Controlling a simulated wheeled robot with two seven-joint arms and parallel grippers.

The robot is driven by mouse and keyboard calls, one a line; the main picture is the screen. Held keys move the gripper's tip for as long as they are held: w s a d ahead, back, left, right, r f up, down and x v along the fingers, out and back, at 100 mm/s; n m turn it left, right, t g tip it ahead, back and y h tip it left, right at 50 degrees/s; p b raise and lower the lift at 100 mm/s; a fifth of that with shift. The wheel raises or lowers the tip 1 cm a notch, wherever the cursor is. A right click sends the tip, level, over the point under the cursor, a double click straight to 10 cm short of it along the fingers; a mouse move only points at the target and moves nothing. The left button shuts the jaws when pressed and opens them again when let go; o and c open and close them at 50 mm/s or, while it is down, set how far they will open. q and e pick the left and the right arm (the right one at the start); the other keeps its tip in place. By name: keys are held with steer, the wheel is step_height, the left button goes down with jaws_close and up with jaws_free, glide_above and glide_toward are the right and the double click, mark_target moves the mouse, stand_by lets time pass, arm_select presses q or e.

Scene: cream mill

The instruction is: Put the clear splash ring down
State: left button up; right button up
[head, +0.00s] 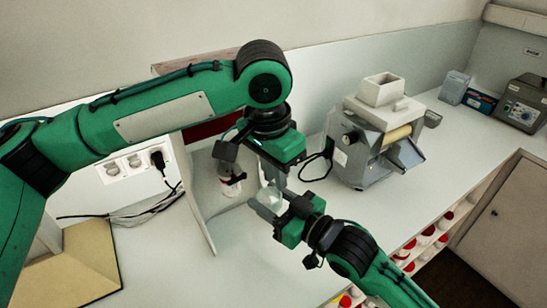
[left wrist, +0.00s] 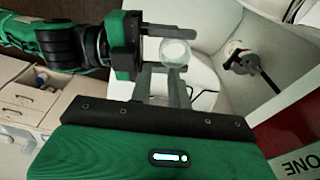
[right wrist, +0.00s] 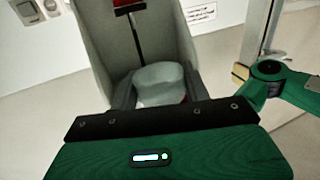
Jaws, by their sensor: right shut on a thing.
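The clear splash ring (head: 269,198) is a short, translucent round piece. My right gripper (head: 281,202) is shut on it, holding it up in front of the grey-walled booth. It shows between the right fingers in the left wrist view (left wrist: 175,52) and as a pale rounded shape in the right wrist view (right wrist: 160,80). My left gripper (head: 273,176) is just above and beside the ring. Its two fingers (left wrist: 161,85) are apart, with nothing seen held between them. Whether they touch the ring is unclear.
The booth (head: 205,215) holds an upright device (head: 227,180) with a dark rod and red part. A grey mill (head: 365,150) with a hopper stands right of my grippers. The front worktop is clear. Cables run near the wall sockets (head: 125,167).

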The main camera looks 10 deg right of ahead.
mark_target(278, 202)
arm_select(q)
steer(key=f, duration=0.8)
steer(key=shift+w+d, duration=0.25)
steer(key=shift+d, duration=0.15)
steer(key=shift+r, duration=0.1)
jaws_close()
arm_select(e)
steer(key=o, duration=1)
steer(key=shift+o, duration=0.2)
